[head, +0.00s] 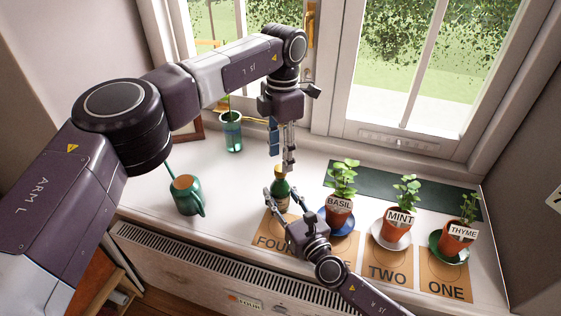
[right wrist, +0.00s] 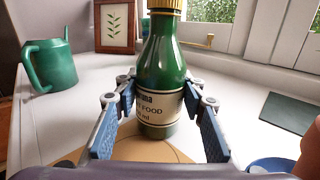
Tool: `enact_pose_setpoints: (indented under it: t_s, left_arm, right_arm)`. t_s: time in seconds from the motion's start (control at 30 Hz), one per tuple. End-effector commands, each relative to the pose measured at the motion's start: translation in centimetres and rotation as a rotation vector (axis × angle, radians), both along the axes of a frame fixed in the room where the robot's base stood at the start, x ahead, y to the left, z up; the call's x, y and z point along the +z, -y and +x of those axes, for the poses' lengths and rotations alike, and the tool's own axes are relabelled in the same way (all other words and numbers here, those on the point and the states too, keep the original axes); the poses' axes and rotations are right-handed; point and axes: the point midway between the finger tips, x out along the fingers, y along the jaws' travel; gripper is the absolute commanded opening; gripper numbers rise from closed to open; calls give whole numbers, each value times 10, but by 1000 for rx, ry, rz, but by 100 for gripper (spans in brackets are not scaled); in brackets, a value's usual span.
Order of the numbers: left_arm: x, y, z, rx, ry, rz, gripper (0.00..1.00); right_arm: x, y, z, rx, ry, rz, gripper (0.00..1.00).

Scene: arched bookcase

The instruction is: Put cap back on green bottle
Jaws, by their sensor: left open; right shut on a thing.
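The green bottle (head: 281,190) stands upright on the sill by the card marked FOUR; its label shows in the right wrist view (right wrist: 160,108). A gold cap (right wrist: 166,4) is at the top of its neck, cut by the frame's upper edge; I cannot tell how firmly it sits. My right gripper (head: 282,196) is shut on the bottle, with a finger on each side; the fingers also show in the right wrist view (right wrist: 165,118). My left gripper (head: 283,158) is open, pointing down just above the bottle top.
A green watering can (head: 186,195) and a glass with a cutting (head: 231,132) stand to the left. Potted basil (head: 338,212), mint (head: 397,227) and thyme (head: 457,238) stand to the right. A dark green mat (head: 430,197) lies behind them, by the window.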

Motion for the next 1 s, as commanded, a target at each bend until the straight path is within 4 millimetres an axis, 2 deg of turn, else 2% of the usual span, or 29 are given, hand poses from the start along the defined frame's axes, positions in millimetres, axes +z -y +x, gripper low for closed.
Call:
enact_pose_setpoints:
  t_s: [0.03, 0.2, 0.4, 0.6, 0.87, 0.9, 1.0]
  left_arm:
    - [13, 1, 2, 1, 3, -2, 42]
    - [51, 2, 3, 1, 3, -1, 42]
    - [80, 2, 5, 0, 1, 0, 42]
    - [89, 2, 5, -1, -1, -1, 42]
    - [90, 2, 5, -1, -1, -1, 42]
    - [90, 2, 5, -1, -1, -1, 42]
    - [90, 2, 5, -1, -1, -1, 42]
  right_arm:
    - [0, 0, 0, 0, -1, 0, 0]
    - [0, 0, 0, 0, -1, 0, 0]
    - [0, 0, 0, 0, -1, 0, 0]
    - [0, 0, 0, 0, -1, 0, 0]
    - [0, 0, 0, 0, 0, 0, 0]
    - [0, 0, 0, 0, 0, 0, 41]
    - [0, 0, 0, 0, 0, 0, 52]
